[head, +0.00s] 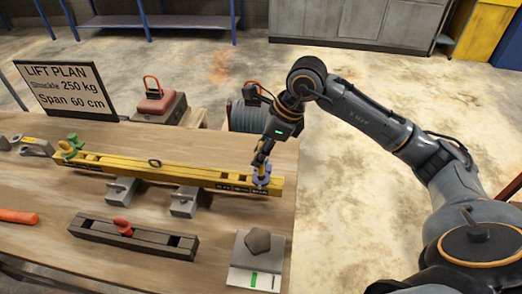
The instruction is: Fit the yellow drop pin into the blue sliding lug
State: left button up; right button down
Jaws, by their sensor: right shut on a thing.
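A long yellow beam (210,176) lies across the wooden table on grey blocks. The blue sliding lug (262,181) sits around the beam near its right end. My right gripper (261,160) is directly above the lug, pointing down and shut. A small yellow piece, apparently the drop pin (265,168), shows between the fingertips and the lug. The fingers hide much of it, and I cannot tell how deep it sits in the lug. My left gripper is not in view.
A green lug (70,149) sits at the beam's left end. A dark bar (95,228) with a red piece (123,227) lies in front. A grey lump (257,241) rests on a white plate at the front right. A sign (66,88) and red-topped weight (154,104) stand behind.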

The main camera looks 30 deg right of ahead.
aim_at(261, 173)
jog(key=shift+b, duration=0.6)
dwell(1.1)
jog(key=shift+f+b, duration=1.6)
jog(key=shift+f, duration=0.15)
jog(key=c, duration=0.9)
grip_release()
jog(key=v, duration=1.2)
